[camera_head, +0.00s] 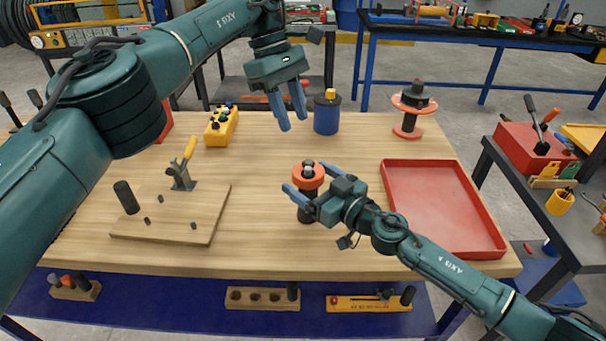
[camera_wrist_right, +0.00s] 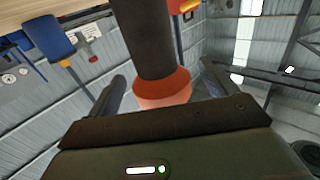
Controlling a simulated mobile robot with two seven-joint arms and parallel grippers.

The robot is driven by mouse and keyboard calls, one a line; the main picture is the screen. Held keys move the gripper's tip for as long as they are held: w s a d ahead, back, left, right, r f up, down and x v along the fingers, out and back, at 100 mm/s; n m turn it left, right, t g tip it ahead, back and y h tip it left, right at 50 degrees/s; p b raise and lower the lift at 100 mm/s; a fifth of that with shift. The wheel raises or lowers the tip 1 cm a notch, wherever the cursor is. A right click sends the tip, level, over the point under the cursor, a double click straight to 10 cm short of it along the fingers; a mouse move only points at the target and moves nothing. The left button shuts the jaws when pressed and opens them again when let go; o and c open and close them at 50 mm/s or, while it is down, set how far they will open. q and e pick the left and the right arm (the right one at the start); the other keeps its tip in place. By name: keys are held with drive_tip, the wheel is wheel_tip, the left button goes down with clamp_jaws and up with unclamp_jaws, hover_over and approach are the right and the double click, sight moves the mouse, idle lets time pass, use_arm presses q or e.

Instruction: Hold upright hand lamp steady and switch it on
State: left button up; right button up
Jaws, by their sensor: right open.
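The hand lamp (camera_head: 308,215), with a dark handle and an orange head, stands upright near the middle of the wooden bench. My right gripper (camera_head: 309,184) is open at its upper part, with one finger on each side. In the right wrist view the lamp's dark handle and orange collar (camera_wrist_right: 163,88) sit between the two spread fingers, with space on both sides. Its switch cannot be made out. My left gripper (camera_head: 293,122) is above the back of the bench, fingers pointing down with a narrow empty gap between them, apart from the lamp.
A red tray (camera_head: 440,246) lies to the right, with an orange-flanged spool (camera_head: 410,122) behind it. A blue can (camera_head: 326,116) and a yellow block with knobs (camera_head: 214,136) stand at the back. A wooden board (camera_head: 190,225) with a toggle clamp is at left. Bench around the lamp is clear.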

drive_tip(key=shift+x, duration=1.45)
drive_tip(key=c, duration=1.2)
use_arm(q)
clamp_jaws()
use_arm(e)
drive_tip(key=shift+c, duration=0.3)
